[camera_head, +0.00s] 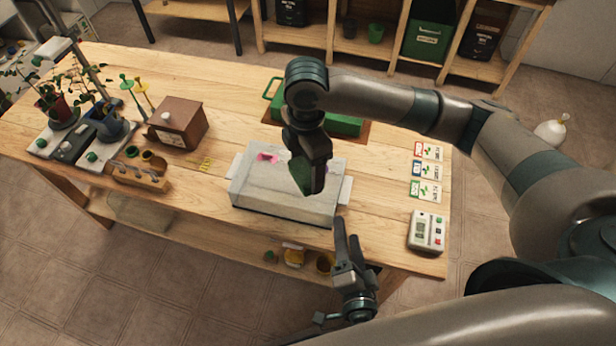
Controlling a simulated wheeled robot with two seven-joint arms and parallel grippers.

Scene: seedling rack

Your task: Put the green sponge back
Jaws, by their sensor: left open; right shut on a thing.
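The green sponge (300,174) is held in my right gripper (312,186), which comes in from the right and points down over the pale grey box (285,198). The sponge hangs above or against the box's top; I cannot tell whether it touches. The gripper's fingers hide part of the sponge. My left gripper (348,240) is open and empty, just off the table's front edge, to the lower right of the box. A pink patch (267,157) shows on the box's top. A green tray (345,125) lies behind the box, partly hidden by my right arm.
A brown wooden box (180,122), potted seedlings (60,110) and a small wooden rack (140,178) stand on the left. Seed cards (426,170) and a white meter (427,231) lie on the right.

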